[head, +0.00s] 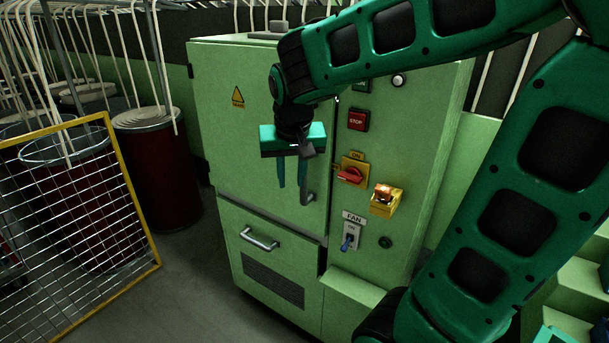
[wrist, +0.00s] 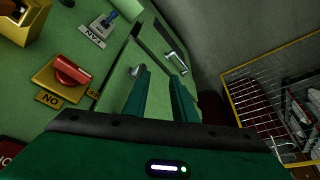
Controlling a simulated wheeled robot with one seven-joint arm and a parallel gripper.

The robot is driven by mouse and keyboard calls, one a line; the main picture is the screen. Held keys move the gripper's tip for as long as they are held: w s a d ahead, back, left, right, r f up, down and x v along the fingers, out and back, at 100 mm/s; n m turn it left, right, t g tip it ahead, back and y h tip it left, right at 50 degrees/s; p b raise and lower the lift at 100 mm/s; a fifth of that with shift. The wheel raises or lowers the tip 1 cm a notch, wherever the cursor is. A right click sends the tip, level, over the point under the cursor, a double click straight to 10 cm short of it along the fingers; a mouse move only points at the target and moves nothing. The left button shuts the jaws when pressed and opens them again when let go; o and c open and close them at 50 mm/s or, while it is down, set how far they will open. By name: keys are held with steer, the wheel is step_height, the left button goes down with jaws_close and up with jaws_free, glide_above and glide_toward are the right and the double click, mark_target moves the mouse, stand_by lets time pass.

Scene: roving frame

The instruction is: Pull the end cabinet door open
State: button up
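The end cabinet door (head: 235,150) is a pale green upper panel with a yellow warning triangle; it looks shut. Its short metal handle (head: 308,194) is upright near the door's lower right edge, partly covered by my gripper. My gripper (head: 291,186) hangs fingers down in front of the door, open and empty, just up and left of the handle. In the wrist view my gripper's two fingers (wrist: 160,78) are apart, and the door handle (wrist: 137,71) shows beside the left fingertip, not clearly between them. Whether a finger touches the handle I cannot tell.
A lower panel with its own bar handle (head: 260,239) sits below the door. Right of the door are a red switch (head: 350,174), a yellow box (head: 386,200) and a fan switch (head: 349,240). A yellow-framed mesh fence (head: 75,215) and red drums (head: 160,175) stand left, with grey floor between.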

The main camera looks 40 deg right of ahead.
steer(key=w+d+r+m+g+h, duration=0.1)
steer(key=w+d+r+m+h, duration=0.1)
steer(key=w+d+r+m, duration=0.3)
steer(key=shift+m+g, duration=0.3)
steer(key=shift+m, duration=0.4)
steer(key=x, duration=1.1)
steer(key=shift+s+f, duration=0.25)
steer(key=shift+s, duration=0.15)
jaws_close()
steer(key=shift+w, duration=0.1)
